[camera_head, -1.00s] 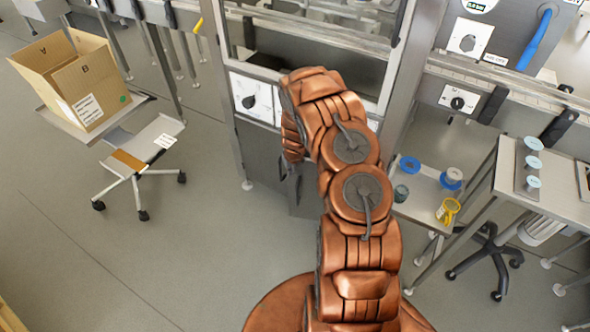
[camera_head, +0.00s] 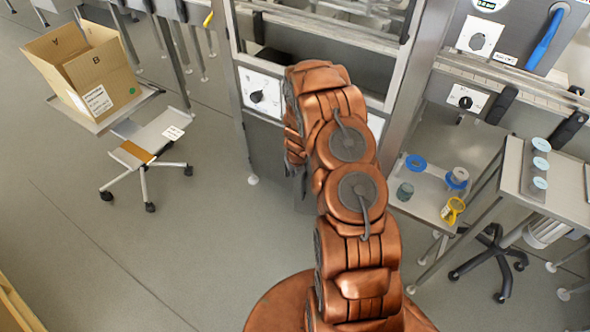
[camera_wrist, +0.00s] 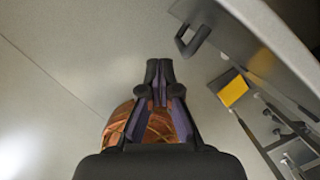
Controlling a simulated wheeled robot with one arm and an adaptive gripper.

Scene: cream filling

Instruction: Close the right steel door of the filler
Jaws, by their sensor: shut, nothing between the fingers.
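The filler (camera_head: 262,95) stands ahead in the head view, with a steel cabinet below its dial panel. My arm covers much of that cabinet there, and my gripper is mostly hidden. In the wrist view my gripper (camera_wrist: 160,68) is shut and empty, its fingertips together over the floor. A steel door (camera_wrist: 235,45) stands open at the upper right, with a black handle (camera_wrist: 193,38) on its near face. The fingertips are apart from the handle, to its lower left. Which door this is, left or right, I cannot tell for certain.
In the wrist view a yellow item (camera_wrist: 233,92) and dark fittings lie right of the fingers. In the head view a cardboard box (camera_head: 90,75) stands left by a chair (camera_head: 150,145). A steel table (camera_head: 520,190) stands right. Open floor lies at left.

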